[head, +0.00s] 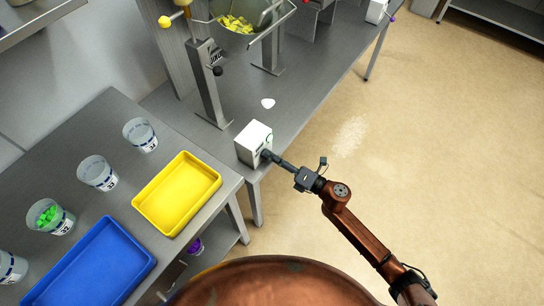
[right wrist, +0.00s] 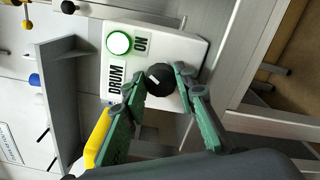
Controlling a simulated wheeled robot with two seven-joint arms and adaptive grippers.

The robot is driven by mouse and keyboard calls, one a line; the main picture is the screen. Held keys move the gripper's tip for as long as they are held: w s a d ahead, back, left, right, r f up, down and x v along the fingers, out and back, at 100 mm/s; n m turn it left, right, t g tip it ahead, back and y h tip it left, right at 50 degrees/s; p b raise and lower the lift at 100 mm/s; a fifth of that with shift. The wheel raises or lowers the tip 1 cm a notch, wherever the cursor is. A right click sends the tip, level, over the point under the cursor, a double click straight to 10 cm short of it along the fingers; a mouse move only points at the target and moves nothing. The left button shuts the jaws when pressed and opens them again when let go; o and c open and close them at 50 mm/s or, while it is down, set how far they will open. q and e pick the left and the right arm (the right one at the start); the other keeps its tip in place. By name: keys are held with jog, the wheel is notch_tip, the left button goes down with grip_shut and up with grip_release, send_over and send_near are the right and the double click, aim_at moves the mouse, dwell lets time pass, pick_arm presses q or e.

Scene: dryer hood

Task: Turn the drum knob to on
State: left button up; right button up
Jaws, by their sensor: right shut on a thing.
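The drum control box (head: 252,145) is a white box at the front corner of the steel bench. In the right wrist view its face (right wrist: 180,52) carries the words DRUM and ON, a round green-ringed light (right wrist: 119,43) and the black drum knob (right wrist: 160,79). A small pale mark shows on the knob beside the ON label. My right gripper (head: 268,156) reaches the box from the lower right. In the right wrist view its green fingers (right wrist: 157,82) are shut on the knob, one on each side. My left gripper is not in view.
A yellow tray (head: 148,210), a blue tray (head: 60,295) and several clear cups stand on the left bench. A metal drum (head: 240,38) with yellow pieces hangs on a stand behind the box. Open floor lies to the right.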

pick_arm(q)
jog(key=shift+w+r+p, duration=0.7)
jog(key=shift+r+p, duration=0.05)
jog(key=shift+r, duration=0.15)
pick_arm(e)
jog(key=shift+m, duration=1.1)
jog(key=o, duration=1.2)
jog(key=shift+c, duration=0.2)
jog(key=v, duration=1.2)
